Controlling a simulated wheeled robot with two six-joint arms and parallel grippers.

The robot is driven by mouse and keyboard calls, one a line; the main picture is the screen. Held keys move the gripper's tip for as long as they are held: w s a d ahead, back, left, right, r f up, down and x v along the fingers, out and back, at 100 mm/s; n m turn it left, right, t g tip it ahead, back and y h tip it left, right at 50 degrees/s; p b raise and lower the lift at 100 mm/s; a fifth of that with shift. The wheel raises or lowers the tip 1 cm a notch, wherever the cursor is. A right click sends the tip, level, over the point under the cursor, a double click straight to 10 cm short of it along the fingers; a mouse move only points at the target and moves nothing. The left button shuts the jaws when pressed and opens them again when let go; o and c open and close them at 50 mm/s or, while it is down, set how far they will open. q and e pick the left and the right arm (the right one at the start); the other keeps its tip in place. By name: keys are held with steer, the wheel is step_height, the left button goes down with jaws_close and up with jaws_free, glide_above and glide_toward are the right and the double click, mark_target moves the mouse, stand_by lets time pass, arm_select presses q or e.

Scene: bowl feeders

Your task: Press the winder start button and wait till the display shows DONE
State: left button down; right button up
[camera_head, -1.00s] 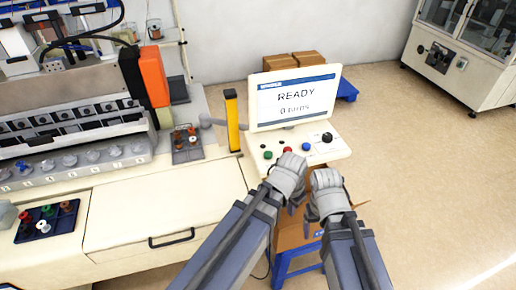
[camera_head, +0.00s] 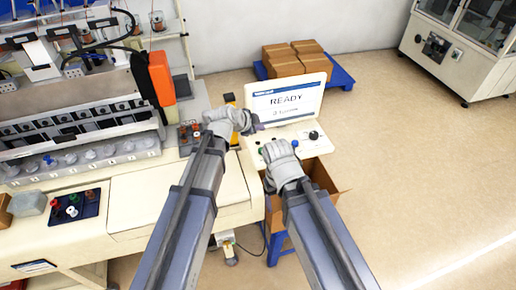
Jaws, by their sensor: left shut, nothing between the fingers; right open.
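The winder display (camera_head: 289,98) in the head view reads READY, with a smaller line below that is too blurred to read. The control panel (camera_head: 318,148) below it carries a green button (camera_head: 261,151), a blue button (camera_head: 295,143) and a black knob (camera_head: 314,135). My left gripper (camera_head: 257,127) is shut and empty, at the panel's left side below the display. My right gripper (camera_head: 272,183) is lower, at the panel's front edge; its glove-grey body covers part of the panel, and its fingers are mostly hidden. No red button shows; that spot is covered by my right gripper.
The winding machine (camera_head: 80,125) fills the left, with a dark tray of coloured spools (camera_head: 75,207) in front. An open cardboard box (camera_head: 325,178) stands below the panel. Boxes on a blue pallet (camera_head: 342,76) lie behind the display.

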arm_select(q)
steer(key=shift+f, duration=0.15)
steer(key=b, duration=0.9)
glide_toward(263, 148)
steer(key=w+d+f, duration=0.1)
steer(key=w+d, duration=0.1)
steer(key=w+f, duration=0.1)
steer(key=w, duration=0.1)
steer(key=shift+w+d+f, duration=0.1)
steer(key=shift+d+f, duration=0.3)
stand_by(1.0)
steer(key=shift+f+b, duration=0.35)
steer(key=shift+f, duration=0.05)
steer(key=shift+f+b, duration=0.7)
steer(key=shift+f, duration=0.05)
stand_by(0.8)
steer(key=shift+r, duration=0.1)
steer(key=shift+r+p, duration=1.1)
steer(key=shift+p, duration=0.05)
